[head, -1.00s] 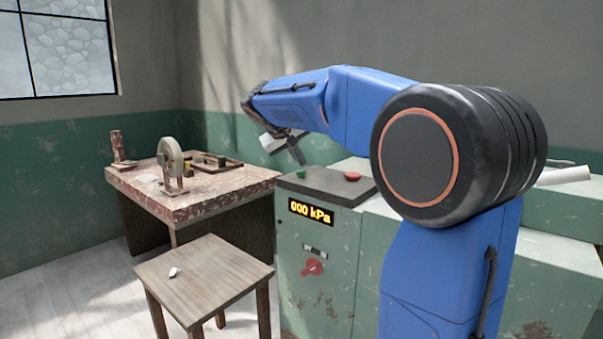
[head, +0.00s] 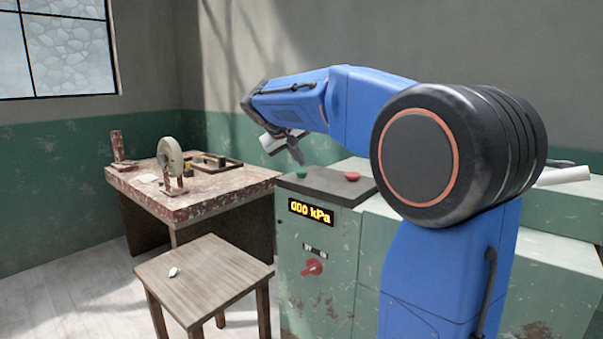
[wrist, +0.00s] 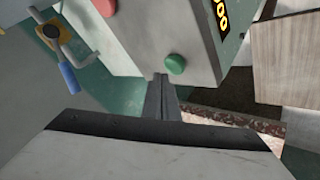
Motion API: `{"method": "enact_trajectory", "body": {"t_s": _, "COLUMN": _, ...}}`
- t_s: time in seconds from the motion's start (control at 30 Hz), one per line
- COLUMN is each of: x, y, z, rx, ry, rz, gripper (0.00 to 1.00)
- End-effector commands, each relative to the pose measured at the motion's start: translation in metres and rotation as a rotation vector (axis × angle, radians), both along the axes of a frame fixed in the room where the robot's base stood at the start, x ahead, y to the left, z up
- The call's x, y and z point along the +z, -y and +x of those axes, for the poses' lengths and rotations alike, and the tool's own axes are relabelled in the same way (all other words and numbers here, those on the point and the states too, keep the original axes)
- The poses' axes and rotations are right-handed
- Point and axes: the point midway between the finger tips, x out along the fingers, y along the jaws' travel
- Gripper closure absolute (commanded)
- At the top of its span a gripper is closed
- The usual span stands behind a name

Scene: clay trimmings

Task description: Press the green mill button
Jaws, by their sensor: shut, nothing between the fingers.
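The green mill button (head: 301,172) sits on the dark top of the green cabinet (head: 330,188), near its left edge. The red button (head: 352,176) is to its right. In the wrist view the green button (wrist: 175,64) is near the centre, with the red button (wrist: 106,8) at the upper edge. My gripper (head: 299,160) is shut and empty, pointing down over the green button's end of the cabinet. In the wrist view its fingertips (wrist: 161,80) appear just beside the green button; whether they touch it, I cannot tell.
The cabinet front bears a display (head: 311,212) reading 000 kPa and a red rotary switch (head: 312,267). A wooden stool (head: 205,270) stands in front. A worn table (head: 190,205) with a grinding wheel (head: 170,160) is at left. A blue-handled lever (wrist: 70,77) shows in the wrist view.

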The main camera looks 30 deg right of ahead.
Motion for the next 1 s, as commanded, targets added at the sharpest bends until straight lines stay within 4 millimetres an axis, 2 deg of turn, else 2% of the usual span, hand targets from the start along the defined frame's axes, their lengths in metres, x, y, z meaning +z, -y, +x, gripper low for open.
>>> {"method": "enact_trajectory", "body": {"t_s": 1.0, "x": -0.0083, "y": 0.0, "z": -0.0001, "rx": 0.0, "ry": 0.0, "rz": 0.0, "gripper": 1.0}}
